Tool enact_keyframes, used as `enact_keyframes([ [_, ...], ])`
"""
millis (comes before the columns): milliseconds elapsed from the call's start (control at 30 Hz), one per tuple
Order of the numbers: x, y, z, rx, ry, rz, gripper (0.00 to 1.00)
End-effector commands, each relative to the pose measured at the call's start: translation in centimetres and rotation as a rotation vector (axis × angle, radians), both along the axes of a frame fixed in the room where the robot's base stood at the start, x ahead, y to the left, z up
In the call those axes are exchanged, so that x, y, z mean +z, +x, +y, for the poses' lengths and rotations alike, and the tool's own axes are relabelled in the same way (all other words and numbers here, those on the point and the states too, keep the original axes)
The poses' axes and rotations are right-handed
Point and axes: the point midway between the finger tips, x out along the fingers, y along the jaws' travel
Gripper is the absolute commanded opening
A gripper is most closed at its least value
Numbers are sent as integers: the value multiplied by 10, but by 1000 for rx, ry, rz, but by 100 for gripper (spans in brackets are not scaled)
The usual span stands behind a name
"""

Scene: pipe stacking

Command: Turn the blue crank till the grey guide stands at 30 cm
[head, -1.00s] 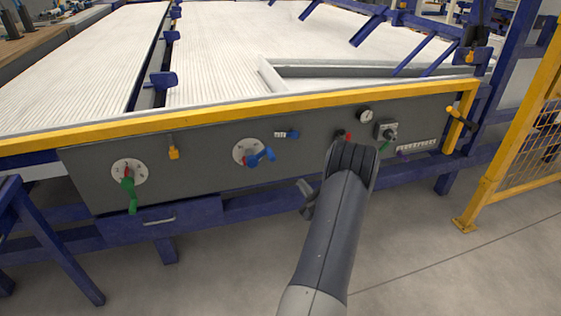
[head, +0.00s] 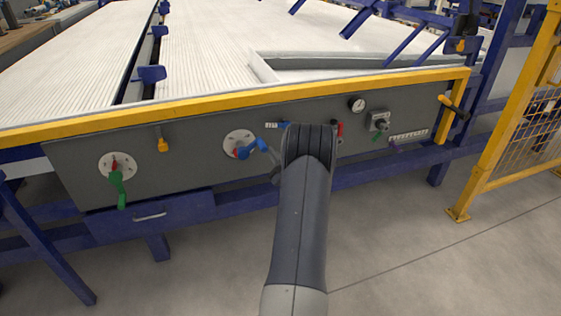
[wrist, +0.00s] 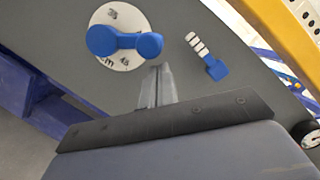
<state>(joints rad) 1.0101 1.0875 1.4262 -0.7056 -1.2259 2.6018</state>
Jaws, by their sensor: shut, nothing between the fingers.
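The blue crank (head: 250,148) sits on a round white dial on the grey panel, its arm pointing right. In the wrist view the crank (wrist: 125,42) is close, with its knob end to the right; the small dial figures are hard to read. My gripper (wrist: 157,85) is shut and empty, just below the knob end, with a gap seeming to remain. In the head view my gripper (head: 274,166) is mostly hidden behind my wrist. A long grey bar (head: 360,62) lies on the white bed; I cannot tell for sure that it is the grey guide, nor its position.
A green crank (head: 118,185) and a yellow lever (head: 162,144) are to the left. A small blue lever (wrist: 212,62) is right of the crank. A yellow rail (head: 230,100) tops the panel. A yellow fence (head: 500,150) stands right.

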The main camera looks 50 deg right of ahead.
Motion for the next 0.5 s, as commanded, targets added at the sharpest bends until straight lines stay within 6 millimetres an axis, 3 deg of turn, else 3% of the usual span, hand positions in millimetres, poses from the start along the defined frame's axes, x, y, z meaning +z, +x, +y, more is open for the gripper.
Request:
enact_keyframes([
  [500, 5, 2, 4, 0, -22, 14, 0],
])
